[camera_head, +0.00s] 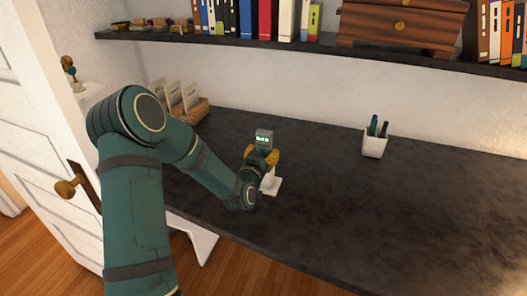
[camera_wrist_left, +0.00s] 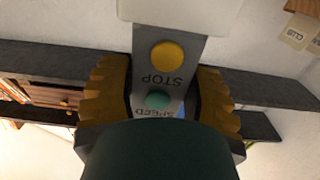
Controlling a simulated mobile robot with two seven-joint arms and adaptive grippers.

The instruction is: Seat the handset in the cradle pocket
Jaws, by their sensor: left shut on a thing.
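The handset (camera_head: 263,138) is a grey slab with a lit green display, upright in the head view. My left gripper (camera_head: 262,157) is shut on it, with yellow finger pads on both sides. In the left wrist view, the handset (camera_wrist_left: 172,75) shows a yellow STOP button and a green SPEED button between the pads. The white cradle (camera_head: 272,186) stands on the dark desk just below the gripper. A white block, apparently the cradle (camera_wrist_left: 180,10), covers the handset's end in the wrist view. I cannot tell whether the handset is inside the pocket. My right gripper is out of view.
A white pen cup (camera_head: 374,144) stands on the desk (camera_head: 400,210) to the right. A wooden holder with cards (camera_head: 190,108) is at the back left. A shelf (camera_head: 300,44) with books runs above. The desk's right side is clear.

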